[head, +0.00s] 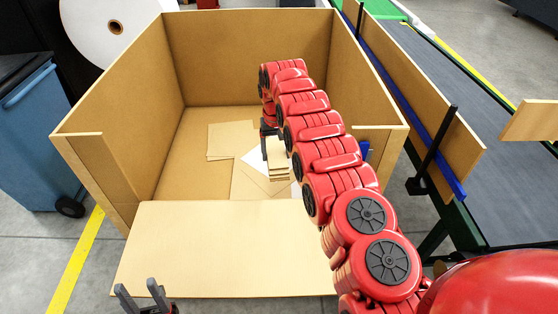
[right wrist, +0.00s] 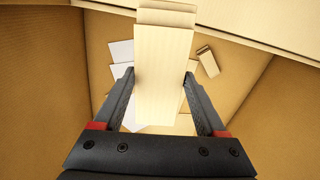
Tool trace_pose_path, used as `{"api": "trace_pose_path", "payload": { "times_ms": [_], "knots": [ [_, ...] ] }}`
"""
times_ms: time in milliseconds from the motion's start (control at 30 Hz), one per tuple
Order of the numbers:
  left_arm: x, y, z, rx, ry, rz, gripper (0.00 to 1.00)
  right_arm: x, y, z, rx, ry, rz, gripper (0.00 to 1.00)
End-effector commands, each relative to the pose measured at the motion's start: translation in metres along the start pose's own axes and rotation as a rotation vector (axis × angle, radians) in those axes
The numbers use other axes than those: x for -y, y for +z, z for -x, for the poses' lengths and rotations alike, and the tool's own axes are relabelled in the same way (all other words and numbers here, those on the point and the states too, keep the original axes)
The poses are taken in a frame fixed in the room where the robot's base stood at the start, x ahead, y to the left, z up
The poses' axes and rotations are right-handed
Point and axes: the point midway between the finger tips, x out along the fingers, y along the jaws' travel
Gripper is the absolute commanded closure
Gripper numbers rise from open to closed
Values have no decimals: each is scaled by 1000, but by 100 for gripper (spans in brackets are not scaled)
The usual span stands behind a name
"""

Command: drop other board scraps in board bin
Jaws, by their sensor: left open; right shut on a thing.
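The board bin (head: 115,110) is a large open-topped box of tan board with a low front panel (head: 220,245). My right arm reaches over its right side, and my right gripper (head: 267,136) is inside the bin's outline. It is shut on a small stack of pale board scraps (right wrist: 162,75), which also shows in the head view (head: 277,158). Flat board scraps (head: 228,140) and a white sheet (head: 252,157) lie on the bin floor below. My left gripper (head: 142,296) is open and empty, in front of the front panel.
A blue wheeled bin (head: 32,135) stands left of the board bin, and a large white roll (head: 105,35) is behind it. A dark conveyor (head: 480,150) with upright board guides runs along the right. A small separate scrap (right wrist: 208,62) shows in the right wrist view.

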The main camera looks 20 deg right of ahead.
Motion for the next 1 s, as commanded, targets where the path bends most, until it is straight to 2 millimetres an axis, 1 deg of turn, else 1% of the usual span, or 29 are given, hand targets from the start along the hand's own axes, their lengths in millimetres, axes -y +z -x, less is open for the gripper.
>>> {"api": "trace_pose_path", "payload": {
  "times_ms": [400, 533, 600, 767, 967, 1000],
  "knots": [
    [0, 0, -2, 0, 0, 0, 50, -1, 0, -2, 0, 1, -7, 79],
    [0, -1, -6, 0, 0, 0, 50, -4, 0, -4, 0, 3, -24, 79],
    [0, -1, -5, 0, 0, 0, 50, -2, 0, -5, 0, 2, -23, 79],
    [0, -1, -7, 0, 0, 0, 50, -2, -1, -7, -2, 0, -29, 79],
    [1, -2, -13, 0, 0, 0, 50, -3, 0, -16, 2, -1, -55, 79],
    [1, -3, -16, 0, 0, 0, 50, -6, 0, -18, 0, 0, -64, 79]
  ]
}}
